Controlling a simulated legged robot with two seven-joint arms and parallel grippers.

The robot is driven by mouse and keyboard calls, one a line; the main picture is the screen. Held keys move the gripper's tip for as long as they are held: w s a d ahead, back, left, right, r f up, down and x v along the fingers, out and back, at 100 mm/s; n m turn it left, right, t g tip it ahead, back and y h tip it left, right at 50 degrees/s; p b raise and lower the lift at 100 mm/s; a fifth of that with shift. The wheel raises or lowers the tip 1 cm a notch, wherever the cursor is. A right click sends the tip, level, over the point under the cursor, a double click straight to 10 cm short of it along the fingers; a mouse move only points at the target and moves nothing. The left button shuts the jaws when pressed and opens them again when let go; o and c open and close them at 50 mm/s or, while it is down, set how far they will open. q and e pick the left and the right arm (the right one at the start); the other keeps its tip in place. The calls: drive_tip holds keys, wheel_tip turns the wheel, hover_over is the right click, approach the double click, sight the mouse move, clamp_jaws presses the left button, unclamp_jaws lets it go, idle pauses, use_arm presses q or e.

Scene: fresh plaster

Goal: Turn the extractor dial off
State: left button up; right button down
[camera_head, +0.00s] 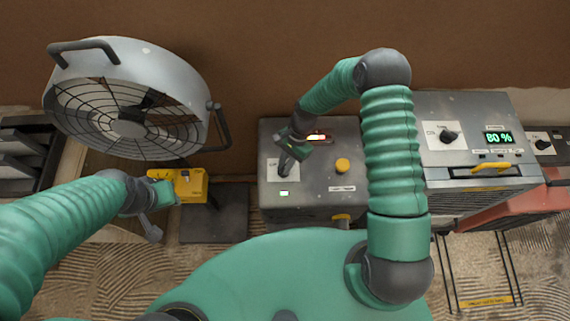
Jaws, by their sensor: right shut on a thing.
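The dial (284,168) sits on a white plate on top of the grey control box in the middle. Its labels are too small to read, and its setting cannot be told. My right gripper (287,158) reaches down from above and is shut on the dial, partly hiding it. My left gripper (152,229) hangs at the left, in front of the fan's yellow box, away from the dial. Whether its fingers are open or shut does not show.
The control box (313,194) also bears a yellow button (342,166) and a lit indicator (316,138). A large drum fan (130,100) stands at the left. A grey unit (455,110) with a dial, a green "80 %" display and a yellow handle stands at the right.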

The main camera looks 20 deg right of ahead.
drive_tip(key=shift+w+n, duration=0.1)
drive_tip(key=shift+n, duration=0.2)
drive_tip(key=n, duration=0.2)
drive_tip(key=n+g+h+b, duration=0.1)
drive_tip(key=n, duration=0.1)
drive_tip(key=shift+w+a+n, duration=0.15)
drive_tip(key=shift+n, duration=0.15)
drive_tip(key=n+g+h+b, duration=0.1)
drive_tip(key=n+h, duration=0.1)
drive_tip(key=n, duration=0.3)
drive_tip(key=shift+a, duration=0.15)
drive_tip(key=n+h, duration=0.1)
drive_tip(key=n, duration=0.3)
drive_tip(key=shift+a+h, duration=0.15)
drive_tip(key=shift+h, duration=0.25)
drive_tip(key=shift+a+n+h, duration=0.1)
drive_tip(key=shift+n+h, duration=0.6)
drive_tip(key=shift+n, duration=1.1)
drive_tip(key=c, duration=1.4)
unclamp_jaws()
drive_tip(key=shift+c, duration=0.2)
